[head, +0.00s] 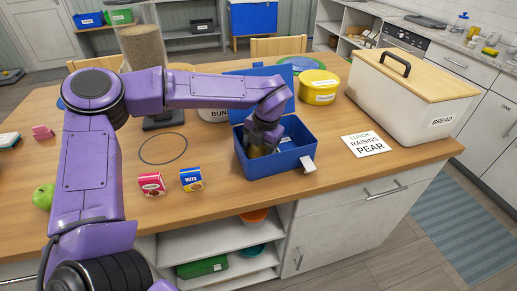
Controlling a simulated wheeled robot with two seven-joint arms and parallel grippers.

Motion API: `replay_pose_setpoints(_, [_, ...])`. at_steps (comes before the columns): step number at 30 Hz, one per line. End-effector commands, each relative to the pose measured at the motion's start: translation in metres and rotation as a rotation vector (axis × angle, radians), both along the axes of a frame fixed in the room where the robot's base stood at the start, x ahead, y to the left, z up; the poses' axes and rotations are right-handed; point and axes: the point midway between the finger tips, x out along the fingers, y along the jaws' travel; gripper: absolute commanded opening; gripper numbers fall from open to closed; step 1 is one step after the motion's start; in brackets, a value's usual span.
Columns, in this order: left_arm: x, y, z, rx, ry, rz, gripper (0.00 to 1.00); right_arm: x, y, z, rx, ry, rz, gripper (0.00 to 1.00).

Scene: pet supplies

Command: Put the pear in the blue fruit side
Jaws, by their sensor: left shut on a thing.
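The blue lunch box (284,161) stands on the wooden table with its lid (279,77) open at the back. My left gripper (258,143) points down into the left part of the box and is shut on a small yellow-brown thing (252,152), which looks like the pear. The gripper and the box's front wall hide most of it, so I cannot tell whether it touches the floor of the box. Another blue part (288,141) of the box interior shows to the right of the gripper. My right gripper is not in view.
A pink-red carton (151,183) and a blue nuts carton (191,179) stand left of the box. A card (366,144) reading lunch, raisins, pear lies to its right. A bread bin (412,95), a yellow tub (319,88) and a green apple (43,196) are also on the table.

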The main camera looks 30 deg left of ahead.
Motion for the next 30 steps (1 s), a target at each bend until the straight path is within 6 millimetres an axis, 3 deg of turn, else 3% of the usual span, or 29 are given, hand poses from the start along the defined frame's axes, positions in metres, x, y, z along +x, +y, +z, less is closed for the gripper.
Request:
replay_pose_setpoints(4, [0.0,0.0,-0.003,0.0,0.0,0.0,0.34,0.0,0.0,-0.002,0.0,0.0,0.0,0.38])
replay_pose_setpoints(5, [0.0,0.0,-0.004,0.0,0.001,0.0,0.72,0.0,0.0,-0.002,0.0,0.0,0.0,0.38])
replay_pose_setpoints(6, [0.0,0.0,-0.003,0.0,0.001,0.0,0.79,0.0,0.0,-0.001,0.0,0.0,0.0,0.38])
replay_pose_setpoints(17, [0.001,-0.001,0.005,0.0,-0.002,0.0,0.79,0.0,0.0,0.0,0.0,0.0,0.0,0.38])
replay_pose_setpoints(30, [0.001,-0.019,0.103,0.002,-0.002,0.0,0.79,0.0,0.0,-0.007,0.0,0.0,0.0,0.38])
